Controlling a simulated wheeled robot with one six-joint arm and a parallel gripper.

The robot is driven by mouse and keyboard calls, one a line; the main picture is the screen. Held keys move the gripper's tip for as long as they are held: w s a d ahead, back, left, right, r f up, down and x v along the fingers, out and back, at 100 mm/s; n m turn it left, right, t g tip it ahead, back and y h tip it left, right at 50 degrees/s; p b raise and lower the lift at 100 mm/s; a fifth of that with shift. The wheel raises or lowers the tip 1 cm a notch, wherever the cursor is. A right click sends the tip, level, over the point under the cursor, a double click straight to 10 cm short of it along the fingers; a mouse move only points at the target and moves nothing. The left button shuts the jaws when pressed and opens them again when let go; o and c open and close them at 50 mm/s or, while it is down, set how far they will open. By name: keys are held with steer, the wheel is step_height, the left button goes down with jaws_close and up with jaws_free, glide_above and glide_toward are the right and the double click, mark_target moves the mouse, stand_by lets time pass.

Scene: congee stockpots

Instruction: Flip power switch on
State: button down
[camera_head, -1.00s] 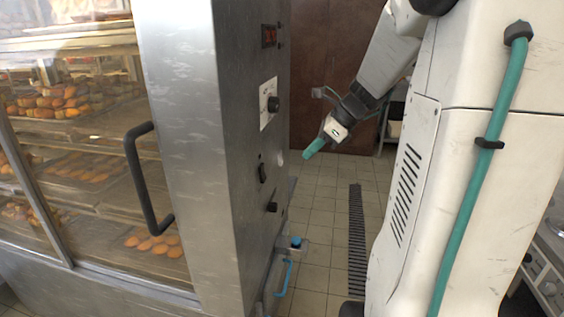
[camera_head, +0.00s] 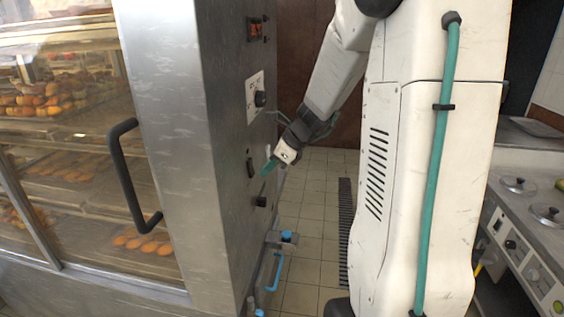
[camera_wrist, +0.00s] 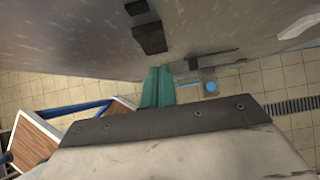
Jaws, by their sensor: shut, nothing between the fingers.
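The black rocker power switch (camera_head: 250,167) is on the steel side panel of the oven cabinet, between the dial plate and a lower black knob. In the wrist view a dark rectangular part, likely the switch (camera_wrist: 150,38), sits on the panel ahead of the fingers. My gripper (camera_head: 267,170) is beside the panel, its green fingertips right next to the switch at its lower right; I cannot tell if they touch. In the wrist view the green fingers (camera_wrist: 158,84) are together and hold nothing.
A dial knob (camera_head: 260,98) and a red-lit display (camera_head: 255,31) are above the switch, and a black knob (camera_head: 262,201) is below. A black door handle (camera_head: 130,175) juts out on the left. Blue-handled pipework (camera_head: 277,268) is low by the panel. A counter with lidded pots (camera_head: 518,186) stands right.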

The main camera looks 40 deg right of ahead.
steer(key=shift+w+a+f, duration=0.1)
steer(key=shift+w+a, duration=0.35)
steer(key=shift+w, duration=0.15)
steer(key=shift+w+a+f, duration=0.15)
steer(key=shift+w+a, duration=0.05)
steer(key=shift+w, duration=0.05)
steer(key=shift+d+r, duration=0.1)
steer(key=shift+r, duration=0.8)
